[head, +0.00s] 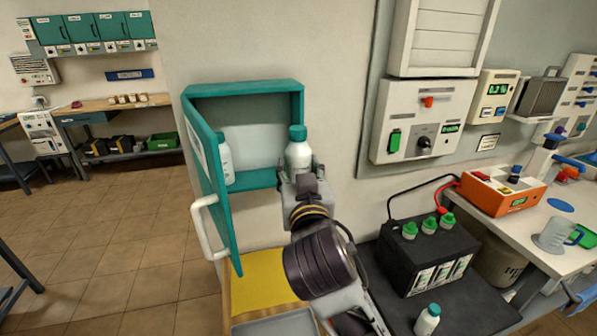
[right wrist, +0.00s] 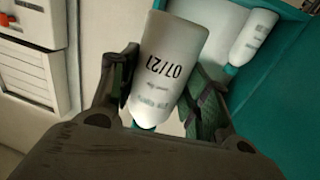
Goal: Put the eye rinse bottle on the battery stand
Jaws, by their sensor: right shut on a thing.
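My right gripper (head: 303,180) is shut on a white bottle (head: 298,155) with a teal cap. The bottle is upright in front of the open teal wall cabinet (head: 187,92). In the right wrist view the held bottle (right wrist: 170,65) sits between the two fingers, with dark date-like print facing the camera. A second white bottle (head: 225,160) stands inside the cabinet, partly behind the door. The battery stand (head: 480,300) is a dark surface at the lower right, carrying a black battery (head: 425,262) and another white bottle (head: 428,321) near its front. My left gripper is not in view.
The cabinet door (head: 215,190) with its white handle (head: 203,225) swings out left of my arm. A yellow surface (head: 258,280) and a grey tray (head: 280,325) lie below. Cables run from the battery to an orange charger (head: 500,190). Bare stand surface shows around the battery.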

